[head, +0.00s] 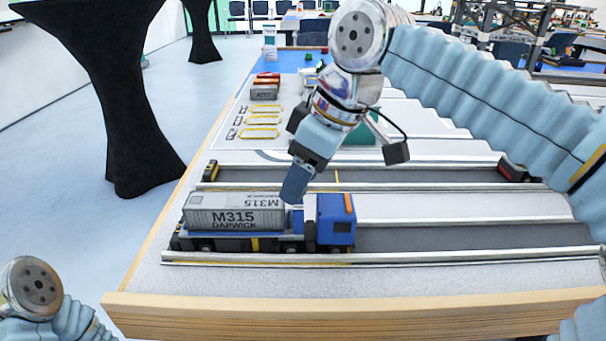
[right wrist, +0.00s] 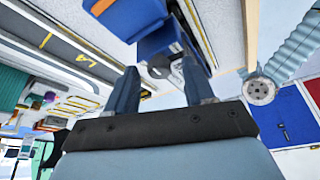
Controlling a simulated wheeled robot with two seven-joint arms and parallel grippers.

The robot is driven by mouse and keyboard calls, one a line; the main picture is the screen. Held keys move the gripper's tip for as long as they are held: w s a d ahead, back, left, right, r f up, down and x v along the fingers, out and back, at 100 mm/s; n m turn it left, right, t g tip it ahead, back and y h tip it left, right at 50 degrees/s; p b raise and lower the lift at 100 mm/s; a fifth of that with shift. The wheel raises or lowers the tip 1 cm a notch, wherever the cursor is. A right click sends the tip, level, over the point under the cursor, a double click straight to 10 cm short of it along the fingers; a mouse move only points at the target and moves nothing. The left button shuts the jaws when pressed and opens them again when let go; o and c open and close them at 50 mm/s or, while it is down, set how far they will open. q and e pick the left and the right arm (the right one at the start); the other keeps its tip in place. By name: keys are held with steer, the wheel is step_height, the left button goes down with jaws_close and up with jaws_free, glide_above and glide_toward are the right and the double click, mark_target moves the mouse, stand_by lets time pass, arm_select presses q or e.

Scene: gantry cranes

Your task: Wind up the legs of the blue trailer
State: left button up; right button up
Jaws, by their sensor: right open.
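The blue trailer (head: 215,236) stands in the near lane of the board and carries a grey container (head: 233,218) marked M315 DAPWICK. A blue truck cab (head: 337,220) stands at its right end. The trailer's legs are too small and dark to make out. My right gripper (head: 297,183) is above the gap between container and cab, pointing down, apart from both. In the right wrist view its two fingers (right wrist: 160,88) are spread and empty, with blue vehicle parts (right wrist: 160,45) beyond them. My left gripper is outside the view; only part of my left arm shows at bottom left.
Low white rails (head: 460,255) border the lanes. The near lane right of the cab is clear. Small containers (head: 264,92) and yellow outlined bays (head: 260,133) lie farther back. A wooden edge (head: 350,312) runs along the table's front. A black pedestal (head: 130,110) stands left.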

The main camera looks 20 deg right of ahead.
jaws_close()
steer(key=n+g+p, duration=0.1)
steer(key=n+p, duration=0.1)
steer(key=n, duration=0.1)
steer(key=shift+w+d+r+y, duration=0.1)
steer(key=shift+r+y, duration=0.05)
steer(key=shift+y, duration=0.15)
steer(key=n+g+p, duration=0.1)
steer(key=n, duration=0.1)
steer(key=n+p, duration=0.1)
steer(key=n, duration=0.2)
steer(key=shift+w+g, duration=0.2)
steer(key=shift+g, duration=0.2)
steer(key=shift+n+g+p, duration=0.3)
steer(key=shift+n+g, duration=0.1)
steer(key=shift+n, duration=0.5)
steer(key=n+g, duration=0.1)
steer(key=n, duration=0.1)
steer(key=shift+w+n, duration=0.15)
steer(key=shift+n, duration=0.15)
steer(key=n+g, duration=0.1)
steer(key=n, duration=0.2)
steer(key=n+h, duration=0.1)
steer(key=n, duration=0.1)
steer(key=shift+w+n+g, duration=0.1)
steer(key=shift+n+g, duration=0.3)
